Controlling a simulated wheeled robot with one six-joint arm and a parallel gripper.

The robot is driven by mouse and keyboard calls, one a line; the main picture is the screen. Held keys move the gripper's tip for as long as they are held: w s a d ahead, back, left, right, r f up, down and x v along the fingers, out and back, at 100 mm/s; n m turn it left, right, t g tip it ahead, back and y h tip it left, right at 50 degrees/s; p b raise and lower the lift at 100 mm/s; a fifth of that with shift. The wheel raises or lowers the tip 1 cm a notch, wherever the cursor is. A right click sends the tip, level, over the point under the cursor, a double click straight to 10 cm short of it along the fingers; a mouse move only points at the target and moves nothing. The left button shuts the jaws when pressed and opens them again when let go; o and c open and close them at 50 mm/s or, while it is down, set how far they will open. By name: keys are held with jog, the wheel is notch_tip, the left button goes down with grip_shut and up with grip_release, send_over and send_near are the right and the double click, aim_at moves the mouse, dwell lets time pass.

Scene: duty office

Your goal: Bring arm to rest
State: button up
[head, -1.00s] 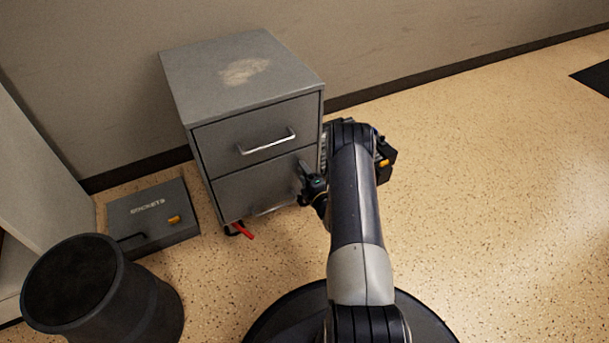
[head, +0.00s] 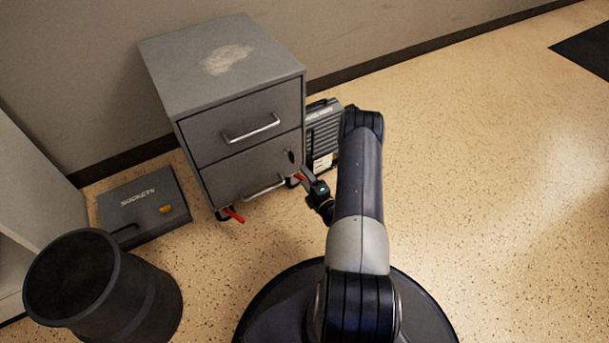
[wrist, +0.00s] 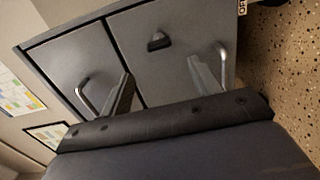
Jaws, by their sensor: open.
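My gripper (head: 306,175) is in front of the grey two-drawer cabinet (head: 222,65), near the right end of its lower drawer. Its two fingers are apart with nothing seen between them. In the wrist view the open fingers (wrist: 163,85) point at the drawer fronts, and the cabinet (wrist: 140,65) looks tilted. Both drawers look shut. The upper handle (head: 250,129) is clear of my gripper. The lower handle (head: 264,187) is close to the left of it; contact cannot be told. My arm is bent, with its elbow out to the right of the cabinet.
A grey ribbed unit (head: 322,130) stands against the cabinet's right side, partly behind my arm. A dark case marked SOCKETS (head: 145,208) and a black bin (head: 75,280) are on the left. Red pieces (head: 233,215) show under the cabinet.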

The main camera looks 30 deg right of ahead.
aim_at(293, 160)
jog(key=w+b, duration=0.3)
jog(key=w, duration=0.8)
jog(key=shift+a+b, duration=0.2)
jog(key=shift+b, duration=0.2)
